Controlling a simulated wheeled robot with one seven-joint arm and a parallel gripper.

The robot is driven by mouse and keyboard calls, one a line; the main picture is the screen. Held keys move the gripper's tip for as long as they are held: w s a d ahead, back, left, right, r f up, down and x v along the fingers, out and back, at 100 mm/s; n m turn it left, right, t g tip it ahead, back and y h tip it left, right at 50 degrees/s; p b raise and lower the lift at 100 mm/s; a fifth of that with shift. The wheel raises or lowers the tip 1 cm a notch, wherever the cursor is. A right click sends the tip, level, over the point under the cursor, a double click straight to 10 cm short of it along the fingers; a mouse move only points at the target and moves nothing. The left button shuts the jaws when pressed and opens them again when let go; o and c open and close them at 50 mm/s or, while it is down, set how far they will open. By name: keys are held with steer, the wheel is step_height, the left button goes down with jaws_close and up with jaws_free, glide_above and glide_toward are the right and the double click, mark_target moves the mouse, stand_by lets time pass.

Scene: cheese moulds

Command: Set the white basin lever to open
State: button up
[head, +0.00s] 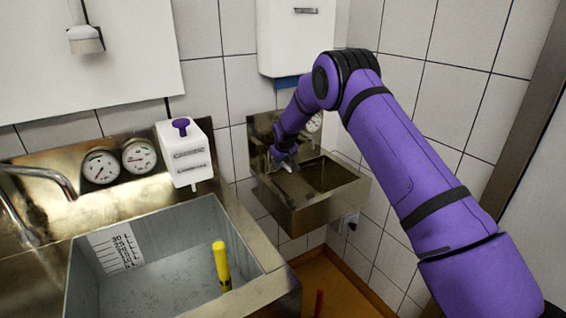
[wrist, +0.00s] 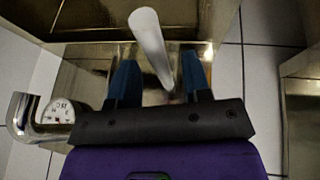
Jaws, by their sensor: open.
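The small steel wall basin (head: 300,215) hangs in the corner at the middle of the head view. My gripper (head: 283,158) is down at its left side, small and partly hidden by my wrist. In the wrist view my gripper (wrist: 158,68) is open, with its two blue fingers apart. A white rod-like lever (wrist: 148,38) runs between the fingers, its rounded end toward the top of the picture. I cannot tell whether either finger touches it. A pale bit of the lever (head: 287,167) seems to show just below the gripper in the head view.
A round gauge (head: 314,122) is on the wall behind the small basin, and a curved tap (wrist: 22,115) shows in the wrist view. A large sink (head: 180,222) with a yellow handle (head: 221,265) stands at left. A white dispenser (head: 187,155) with a purple knob is above it.

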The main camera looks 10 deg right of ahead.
steer(key=shift+w+f, duration=0.1)
steer(key=shift+f, duration=0.15)
jaws_close()
steer(key=shift+w+d+n+y, duration=0.35)
steer(key=shift+w+d+n, duration=0.05)
steer(key=shift+d+n, duration=0.4)
steer(key=shift+w+d+n+y, duration=0.3)
steer(key=shift+w+d+n, duration=0.1)
steer(key=shift+d+n, duration=0.35)
steer(key=shift+w+d+n+y, duration=0.4)
steer(key=shift+d+n, duration=0.25)
steer(key=shift+n, duration=0.2)
jaws_free()
